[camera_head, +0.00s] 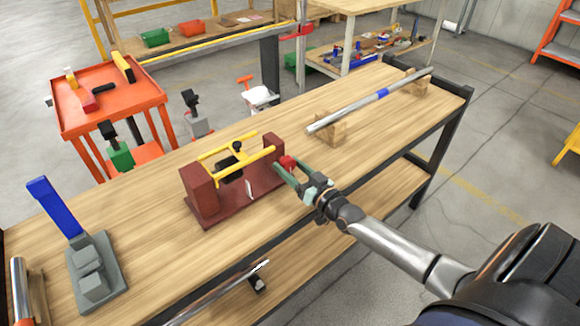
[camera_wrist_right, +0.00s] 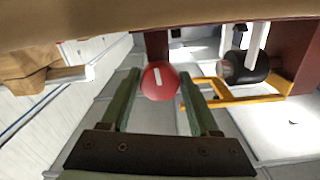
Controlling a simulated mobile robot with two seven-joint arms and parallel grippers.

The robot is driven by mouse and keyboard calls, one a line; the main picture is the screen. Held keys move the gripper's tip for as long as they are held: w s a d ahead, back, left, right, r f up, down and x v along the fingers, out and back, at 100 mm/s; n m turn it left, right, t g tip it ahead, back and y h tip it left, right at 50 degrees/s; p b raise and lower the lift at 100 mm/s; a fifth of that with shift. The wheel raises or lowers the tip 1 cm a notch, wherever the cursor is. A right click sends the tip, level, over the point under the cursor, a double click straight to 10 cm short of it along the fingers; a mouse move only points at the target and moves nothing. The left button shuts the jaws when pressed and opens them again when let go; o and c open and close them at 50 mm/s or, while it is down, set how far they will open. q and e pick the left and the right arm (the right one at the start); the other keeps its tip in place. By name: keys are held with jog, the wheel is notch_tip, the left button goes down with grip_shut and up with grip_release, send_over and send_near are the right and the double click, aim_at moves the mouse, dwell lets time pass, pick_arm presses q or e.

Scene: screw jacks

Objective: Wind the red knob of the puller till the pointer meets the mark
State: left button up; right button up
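The puller is a dark red frame (camera_head: 205,195) on the bench, with two yellow rods (camera_head: 262,153) and a black block (camera_head: 230,168) between its end plates. A small white upright strip (camera_head: 248,188) stands at its near side; I cannot tell if it is the pointer or the mark. The red knob (camera_head: 288,162) is at the right end; it shows a white line on its face in the wrist view (camera_wrist_right: 160,81). My right gripper (camera_head: 284,170) is at the knob, its green fingers (camera_wrist_right: 158,76) open on either side of it, with slim gaps. My left gripper is not in view.
On the wooden bench (camera_head: 150,225), a grey fixture with a blue lever (camera_head: 60,210) stands left. A metal bar (camera_head: 360,105) rests on wooden blocks at the right. A red cart (camera_head: 105,105) stands behind. The bench between puller and bar is clear.

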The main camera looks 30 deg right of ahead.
jog(key=c, duration=0.9)
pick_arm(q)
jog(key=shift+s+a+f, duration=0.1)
pick_arm(e)
jog(key=shift+m, duration=1.9)
jog(key=o, duration=1.4)
jog(key=shift+c, duration=0.2)
pick_arm(q)
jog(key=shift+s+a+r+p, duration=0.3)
jog(key=shift+p, duration=0.4)
pick_arm(e)
jog(key=s, duration=1.2)
jog(key=shift+s+d, duration=0.25)
jog(key=shift+d, duration=0.2)
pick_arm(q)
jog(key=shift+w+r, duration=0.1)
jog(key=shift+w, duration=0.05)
